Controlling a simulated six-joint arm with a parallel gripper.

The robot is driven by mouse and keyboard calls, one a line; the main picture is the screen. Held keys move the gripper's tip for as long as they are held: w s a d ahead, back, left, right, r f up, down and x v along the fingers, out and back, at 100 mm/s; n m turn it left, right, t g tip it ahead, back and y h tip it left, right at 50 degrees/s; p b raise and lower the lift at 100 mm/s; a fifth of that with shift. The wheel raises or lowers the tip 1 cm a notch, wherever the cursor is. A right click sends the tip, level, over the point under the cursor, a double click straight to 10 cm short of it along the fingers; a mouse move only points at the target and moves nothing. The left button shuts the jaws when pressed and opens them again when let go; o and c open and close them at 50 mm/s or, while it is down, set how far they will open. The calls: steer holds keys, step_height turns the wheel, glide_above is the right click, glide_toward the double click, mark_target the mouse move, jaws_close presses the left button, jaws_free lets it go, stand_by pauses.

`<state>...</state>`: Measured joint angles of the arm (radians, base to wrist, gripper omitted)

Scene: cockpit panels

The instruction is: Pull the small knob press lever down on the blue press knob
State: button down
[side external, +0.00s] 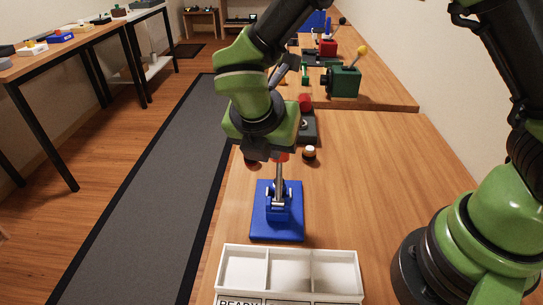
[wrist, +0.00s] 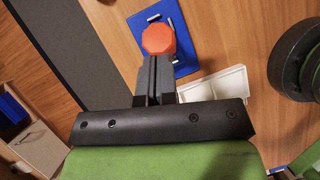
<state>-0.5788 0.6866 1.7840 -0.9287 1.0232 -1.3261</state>
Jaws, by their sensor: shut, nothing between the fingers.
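The blue press knob (side external: 263,223) has a flat blue base on the wooden table, with a small bracket in its middle. Its thin grey lever (side external: 279,178) stands upright from the bracket. An orange-red knob (side external: 283,157) tops the lever, partly hidden behind my gripper. In the wrist view the knob (wrist: 158,40) appears right at the fingertips, with the blue base (wrist: 184,66) beyond it. My gripper (wrist: 157,60) is shut and empty, pointing at the knob. In the side view it (side external: 276,154) is over the lever's top. I cannot tell whether fingers and knob touch.
A white compartment tray (side external: 311,252) stands just in front of the blue base. Behind are a small round knob (side external: 309,153), a dark box with a red button (side external: 306,121) and a green box with a yellow-tipped lever (side external: 343,82). The table right of the base is clear.

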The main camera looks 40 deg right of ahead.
steer(key=shift+w+d, duration=0.35)
steer(key=shift+w, duration=0.05)
